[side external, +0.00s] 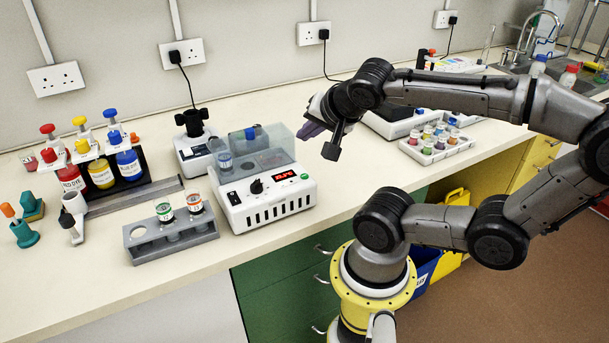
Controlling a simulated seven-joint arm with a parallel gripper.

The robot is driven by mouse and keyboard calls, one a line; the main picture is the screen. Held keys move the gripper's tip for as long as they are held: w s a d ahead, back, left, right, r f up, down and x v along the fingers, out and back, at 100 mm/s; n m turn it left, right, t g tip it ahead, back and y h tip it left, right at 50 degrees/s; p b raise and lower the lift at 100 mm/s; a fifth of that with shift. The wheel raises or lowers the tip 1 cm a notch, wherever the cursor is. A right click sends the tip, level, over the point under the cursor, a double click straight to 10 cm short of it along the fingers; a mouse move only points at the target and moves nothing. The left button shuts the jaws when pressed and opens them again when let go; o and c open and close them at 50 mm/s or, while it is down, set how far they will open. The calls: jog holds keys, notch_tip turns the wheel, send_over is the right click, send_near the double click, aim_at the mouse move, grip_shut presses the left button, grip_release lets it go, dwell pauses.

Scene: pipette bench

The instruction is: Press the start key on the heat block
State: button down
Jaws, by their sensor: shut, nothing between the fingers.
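The heat block (268,209) is a white box on the bench with a clear cover over its top. Its front has a red lit display (283,177), a black knob (256,187) and a dark rocker switch (234,198). A small green key (304,176) sits right of the display. My gripper (310,131) is shut and empty. In the picture it hangs above the right rear corner of the heat block, apart from the green key. Its exact height and depth are hard to tell.
A grey rack with two vials (143,251) stands left of the heat block. Dye bottles (101,172) stand further left. A device with a black top (196,150) is behind. A tray of coloured vials (412,149) is at right. The bench front edge is clear.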

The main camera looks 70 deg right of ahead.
jog(key=shift+f, duration=3.75)
jog(key=shift+f, duration=0.1)
jog(key=shift+f, duration=0.3)
jog(key=shift+f, duration=0.35)
jog(key=shift+r, duration=0.75)
jog(key=shift+r, duration=2.55)
jog(key=shift+w+a, duration=0.1)
